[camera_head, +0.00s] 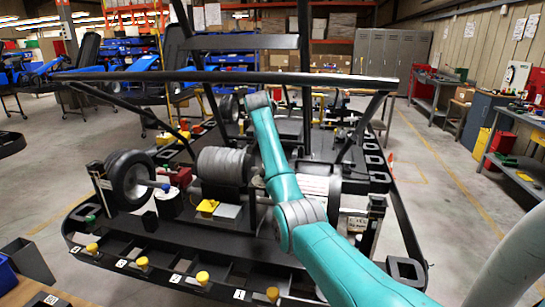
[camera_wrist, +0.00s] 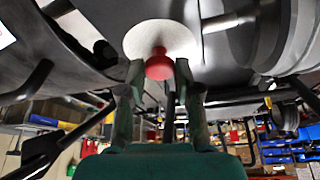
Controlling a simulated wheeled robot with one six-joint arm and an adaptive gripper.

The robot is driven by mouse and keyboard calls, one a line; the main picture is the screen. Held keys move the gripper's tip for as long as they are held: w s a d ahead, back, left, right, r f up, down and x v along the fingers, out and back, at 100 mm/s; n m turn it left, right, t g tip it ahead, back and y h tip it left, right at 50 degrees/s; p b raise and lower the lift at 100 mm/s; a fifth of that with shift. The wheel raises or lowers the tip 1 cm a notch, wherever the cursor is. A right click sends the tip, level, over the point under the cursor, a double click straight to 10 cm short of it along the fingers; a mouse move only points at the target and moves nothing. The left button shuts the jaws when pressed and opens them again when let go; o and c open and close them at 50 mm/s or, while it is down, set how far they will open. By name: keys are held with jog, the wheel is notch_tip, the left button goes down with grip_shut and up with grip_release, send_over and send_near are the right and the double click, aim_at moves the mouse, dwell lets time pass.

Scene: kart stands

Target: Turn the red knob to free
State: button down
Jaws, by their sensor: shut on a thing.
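In the wrist view the red knob (camera_wrist: 159,65) is round and sits in front of a pale round disc (camera_wrist: 150,38). My gripper (camera_wrist: 160,74) has one finger on each side of the knob, and its fingertips are shut on it. Any marks on the disc that tell the knob's position are not readable. In the head view my teal arm reaches over the kart frame. I cannot make out the gripper or the red knob there.
A dark roll bar (camera_head: 230,76) crosses above the kart. A wheel (camera_head: 130,178) and a grey ribbed cylinder (camera_head: 224,165) are left of my arm. Yellow knobs (camera_head: 142,262) line the front tray. Open floor lies right of the kart, before a workbench (camera_head: 518,172).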

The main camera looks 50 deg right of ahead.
jog(key=shift+w+m+g, duration=0.1)
jog(key=shift+m+g, duration=0.5)
jog(key=shift+m, duration=1.1)
jog(key=c, duration=0.8)
grip_release()
jog(key=v, duration=1.2)
jog(key=shift+w+d, duration=0.1)
